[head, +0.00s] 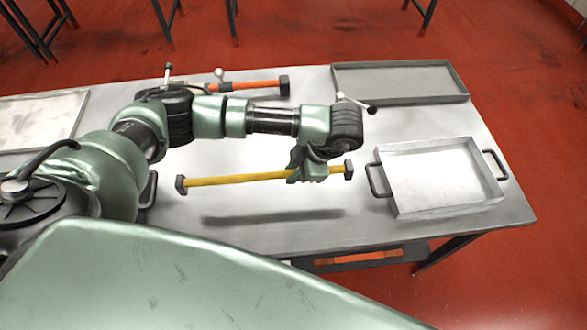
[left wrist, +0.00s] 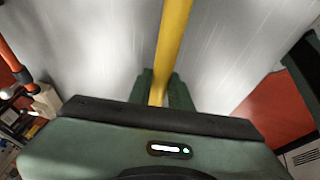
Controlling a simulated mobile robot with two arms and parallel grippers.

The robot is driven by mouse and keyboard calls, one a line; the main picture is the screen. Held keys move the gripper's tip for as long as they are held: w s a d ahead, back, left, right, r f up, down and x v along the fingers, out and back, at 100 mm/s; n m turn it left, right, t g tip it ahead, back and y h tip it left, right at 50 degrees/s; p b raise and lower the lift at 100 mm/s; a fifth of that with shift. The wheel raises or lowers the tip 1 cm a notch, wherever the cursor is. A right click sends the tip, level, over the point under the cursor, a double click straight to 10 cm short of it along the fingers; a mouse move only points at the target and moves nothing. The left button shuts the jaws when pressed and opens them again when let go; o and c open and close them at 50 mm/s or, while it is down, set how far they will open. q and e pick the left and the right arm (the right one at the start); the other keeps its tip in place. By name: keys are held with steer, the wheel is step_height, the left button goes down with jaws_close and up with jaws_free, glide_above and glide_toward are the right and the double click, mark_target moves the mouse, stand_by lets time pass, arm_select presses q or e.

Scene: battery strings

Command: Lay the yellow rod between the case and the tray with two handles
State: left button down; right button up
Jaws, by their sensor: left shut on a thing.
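The yellow rod (head: 235,179) has dark end caps and lies roughly level across the head view. My left gripper (head: 308,174) is shut on it near its right end. Its shadow lies on the table apart from it, so it is held above the top. In the left wrist view the yellow rod (left wrist: 173,40) runs away from between the fingers (left wrist: 158,88). The tray with two handles (head: 440,212) stands to the right of the rod. A shallow grey open container (head: 400,101), possibly the case, sits at the back right. My right gripper is out of view.
An orange rod (head: 258,86) lies at the back, partly behind my left arm. A pale tray (head: 77,118) is at the left; a dark handle (head: 149,190) shows beside my arm. The metal table (head: 270,240) is bare under the yellow rod, with its front edge close by.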

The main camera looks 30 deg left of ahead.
arm_select(q)
steer(key=shift+f+b, duration=1.5)
steer(key=shift+f, duration=1.2)
steer(key=shift+f+b, duration=0.3)
steer(key=shift+f, duration=0.05)
steer(key=c, duration=1.2)
jaws_free()
steer(key=b+v, duration=0.1)
steer(key=v, duration=0.6)
steer(key=shift+d+r, duration=0.15)
steer(key=shift+r, duration=0.25)
